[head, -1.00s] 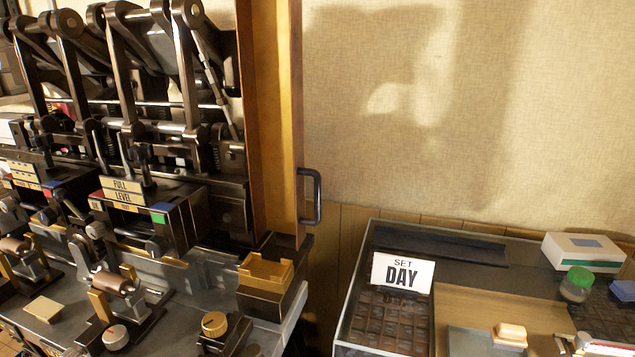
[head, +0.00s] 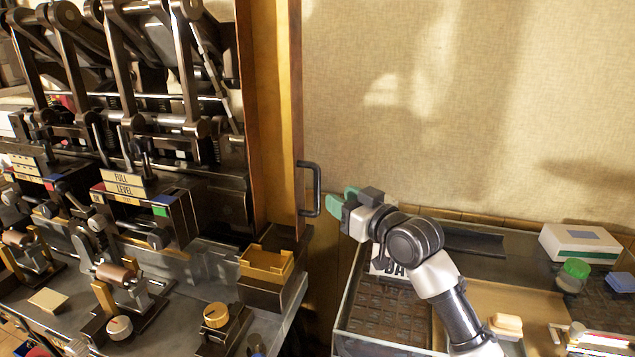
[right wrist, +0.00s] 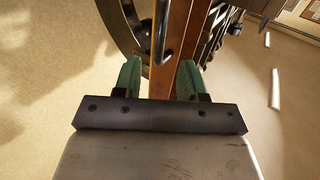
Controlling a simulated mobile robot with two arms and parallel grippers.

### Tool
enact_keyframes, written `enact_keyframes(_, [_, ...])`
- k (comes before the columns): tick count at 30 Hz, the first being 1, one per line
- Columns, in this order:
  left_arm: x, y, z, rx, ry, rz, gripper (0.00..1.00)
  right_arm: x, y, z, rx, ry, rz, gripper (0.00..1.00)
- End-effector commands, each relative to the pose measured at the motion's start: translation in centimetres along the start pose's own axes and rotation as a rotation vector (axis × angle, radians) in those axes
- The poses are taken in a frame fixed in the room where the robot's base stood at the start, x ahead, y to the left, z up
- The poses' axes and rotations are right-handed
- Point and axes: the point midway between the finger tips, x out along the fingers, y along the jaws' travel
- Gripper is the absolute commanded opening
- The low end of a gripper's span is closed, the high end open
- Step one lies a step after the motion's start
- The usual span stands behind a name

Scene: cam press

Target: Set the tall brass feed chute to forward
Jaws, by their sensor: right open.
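A tall brass upright with brown edges (head: 273,120), which looks like the feed chute, stands at the right side of the press. A dark bar handle (head: 317,190) sticks out from its right edge. My right gripper (head: 338,201) is open with green fingertips just right of the handle, apart from it as far as I can tell. In the right wrist view the fingers (right wrist: 158,80) are spread, and the dark handle (right wrist: 161,35) and the brown edge of the upright (right wrist: 182,70) show between and beyond them. My left gripper is not in view.
The dark press (head: 150,190) with levers and a FULL LEVEL sign (head: 122,183) fills the left. A brass block (head: 266,264) sits below the upright. A glass-topped case (head: 385,345) with a box (head: 580,243) is at right. The wall area above it is clear.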

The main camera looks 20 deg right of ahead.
Motion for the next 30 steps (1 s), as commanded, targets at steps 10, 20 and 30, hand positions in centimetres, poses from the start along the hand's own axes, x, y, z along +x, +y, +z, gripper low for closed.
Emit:
enact_keyframes(10, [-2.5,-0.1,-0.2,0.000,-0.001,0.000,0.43,6.4,0.0,-0.2,0.002,-0.002,0.000,0.41])
enact_keyframes(20, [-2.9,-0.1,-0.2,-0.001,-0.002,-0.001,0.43,8.2,-0.1,0.1,0.000,-0.002,0.000,0.41])
enact_keyframes(30, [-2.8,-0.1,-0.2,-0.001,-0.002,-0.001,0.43,8.1,0.0,0.1,-0.001,-0.003,0.000,0.15])
